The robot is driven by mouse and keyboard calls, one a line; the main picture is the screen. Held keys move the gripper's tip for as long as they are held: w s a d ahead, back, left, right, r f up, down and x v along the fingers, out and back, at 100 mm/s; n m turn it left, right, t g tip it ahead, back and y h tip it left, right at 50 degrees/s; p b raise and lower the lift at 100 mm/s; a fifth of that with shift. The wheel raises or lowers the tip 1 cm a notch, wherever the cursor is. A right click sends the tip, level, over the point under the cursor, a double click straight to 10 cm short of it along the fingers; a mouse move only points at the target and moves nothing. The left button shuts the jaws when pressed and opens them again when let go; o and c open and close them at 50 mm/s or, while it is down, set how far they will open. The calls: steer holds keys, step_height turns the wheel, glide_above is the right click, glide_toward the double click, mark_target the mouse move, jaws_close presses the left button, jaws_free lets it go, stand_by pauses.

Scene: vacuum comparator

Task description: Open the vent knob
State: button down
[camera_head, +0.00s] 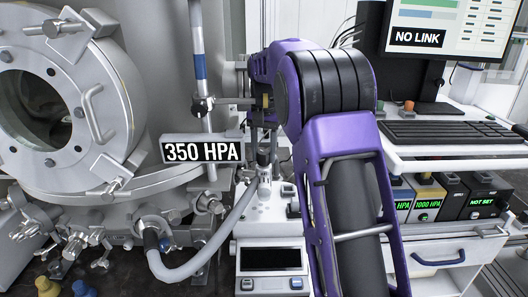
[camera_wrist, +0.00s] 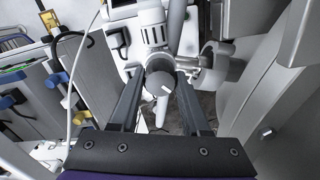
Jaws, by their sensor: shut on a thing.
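The vent knob (camera_wrist: 157,85) is a round grey knob with a white pointer mark on its face, in the middle of the wrist view. It sits on a grey valve body (camera_wrist: 153,35) on a pipe. My gripper (camera_wrist: 160,76) has one dark finger on each side of the knob and is shut on it. In the head view my purple arm covers the middle, and I cannot make out the knob or fingertips there.
A vacuum chamber (camera_head: 105,95) with a round port stands at the left. A sign (camera_head: 203,150) reads 350 HPA. A grey hose (camera_head: 215,240) curves below it. A monitor (camera_head: 455,35) reads NO LINK, above a keyboard (camera_head: 450,131). Pipework crowds the gripper.

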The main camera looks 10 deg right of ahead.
mark_target(263, 151)
steer(key=n, duration=0.4)
steer(key=shift+n, duration=0.3)
steer(key=n, duration=0.4)
steer(key=shift+r, duration=0.1)
steer(key=shift+w, duration=0.1)
steer(key=shift+c, duration=1.9)
jaws_free()
step_height(263, 151, up, 17)
steer(key=shift+r, duration=0.15)
